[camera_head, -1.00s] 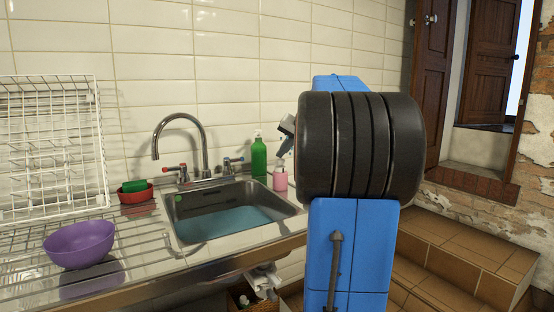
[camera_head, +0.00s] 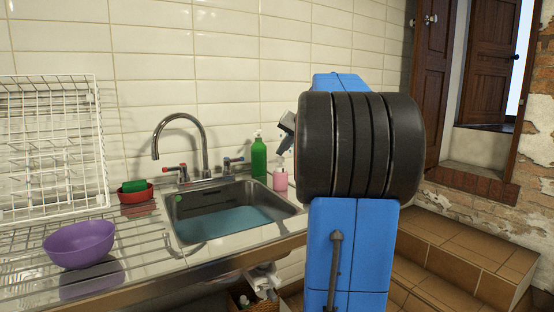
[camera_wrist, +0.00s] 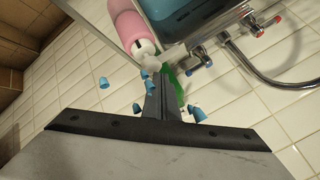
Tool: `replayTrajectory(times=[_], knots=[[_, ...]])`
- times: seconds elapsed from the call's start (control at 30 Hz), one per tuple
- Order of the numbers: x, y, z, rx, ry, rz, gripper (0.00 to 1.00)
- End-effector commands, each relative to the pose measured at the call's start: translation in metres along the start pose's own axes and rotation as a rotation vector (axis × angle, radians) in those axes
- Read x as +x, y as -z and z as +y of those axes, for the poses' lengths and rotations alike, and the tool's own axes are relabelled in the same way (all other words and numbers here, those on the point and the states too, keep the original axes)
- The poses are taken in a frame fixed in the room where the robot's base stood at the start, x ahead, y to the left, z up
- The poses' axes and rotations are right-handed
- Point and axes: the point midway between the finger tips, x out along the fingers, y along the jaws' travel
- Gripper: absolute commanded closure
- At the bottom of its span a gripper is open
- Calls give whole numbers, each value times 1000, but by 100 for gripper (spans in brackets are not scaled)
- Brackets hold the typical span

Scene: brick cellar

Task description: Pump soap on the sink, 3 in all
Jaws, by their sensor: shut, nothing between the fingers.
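The pink soap bottle (camera_head: 280,181) with a white pump top stands at the back right corner of the sink (camera_head: 286,211). In the wrist view the bottle (camera_wrist: 127,22) is at the top, its white pump head (camera_wrist: 149,58) pointing towards my fingers. My gripper (camera_wrist: 157,80) is shut and empty, its tips close to the pump head; I cannot tell whether they touch. In the head view my gripper (camera_head: 286,143) shows just above the bottle, partly hidden by my arm. Bluish water (camera_head: 222,222) lies in the basin.
A green bottle (camera_head: 259,158) stands left of the pink one. The tap (camera_head: 205,152) rises behind the basin. A purple bowl (camera_head: 80,243), red dish (camera_head: 135,195) and white rack (camera_head: 50,150) are left. Small blue pieces (camera_wrist: 198,115) appear around my fingers.

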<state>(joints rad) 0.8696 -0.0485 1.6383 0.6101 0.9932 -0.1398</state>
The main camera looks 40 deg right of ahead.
Motion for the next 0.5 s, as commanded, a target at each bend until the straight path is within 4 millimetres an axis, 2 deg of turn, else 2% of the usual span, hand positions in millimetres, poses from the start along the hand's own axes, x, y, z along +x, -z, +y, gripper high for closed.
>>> replayTrajectory(times=[0.5], knots=[[-26,20,-19,0,0,1,100]])
